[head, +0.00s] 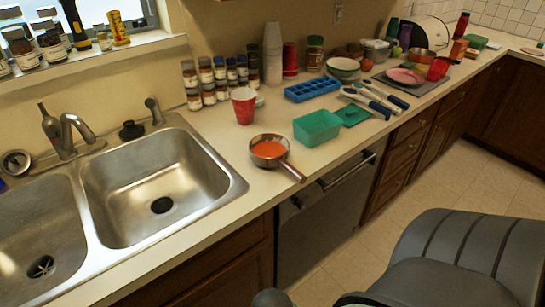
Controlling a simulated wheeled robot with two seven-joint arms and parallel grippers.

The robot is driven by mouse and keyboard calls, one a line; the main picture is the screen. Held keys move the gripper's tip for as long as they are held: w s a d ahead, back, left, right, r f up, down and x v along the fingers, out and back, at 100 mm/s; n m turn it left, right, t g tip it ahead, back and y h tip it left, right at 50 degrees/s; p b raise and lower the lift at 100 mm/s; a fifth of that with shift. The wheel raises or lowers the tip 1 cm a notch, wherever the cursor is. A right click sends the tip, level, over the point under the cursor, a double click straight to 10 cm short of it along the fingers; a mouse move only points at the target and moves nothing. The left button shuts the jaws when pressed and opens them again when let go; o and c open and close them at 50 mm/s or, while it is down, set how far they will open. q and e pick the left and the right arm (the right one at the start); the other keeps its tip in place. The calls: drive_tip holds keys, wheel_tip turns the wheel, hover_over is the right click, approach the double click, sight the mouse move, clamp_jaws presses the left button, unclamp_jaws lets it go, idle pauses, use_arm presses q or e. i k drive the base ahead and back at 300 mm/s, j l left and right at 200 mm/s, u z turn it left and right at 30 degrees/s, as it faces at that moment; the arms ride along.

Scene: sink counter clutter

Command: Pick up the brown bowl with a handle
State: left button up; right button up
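The brown bowl with a handle (258,139) sits upright on the counter, just right of the sink and near the front edge. Its rim looks metallic and its inside shows orange. Its handle (293,171) points toward the lower right and reaches the counter's front edge. No gripper shows in the head view, so nothing is seen touching the bowl.
A red cup (244,106) stands behind the bowl. A green tub (317,128) is to its right, with a blue ice tray (311,89) behind. Spice jars (207,83) line the wall. The double sink (168,178) is empty. Counter left of the bowl is clear.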

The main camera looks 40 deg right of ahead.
sight(268, 151)
drive_tip(key=z, duration=1.55)
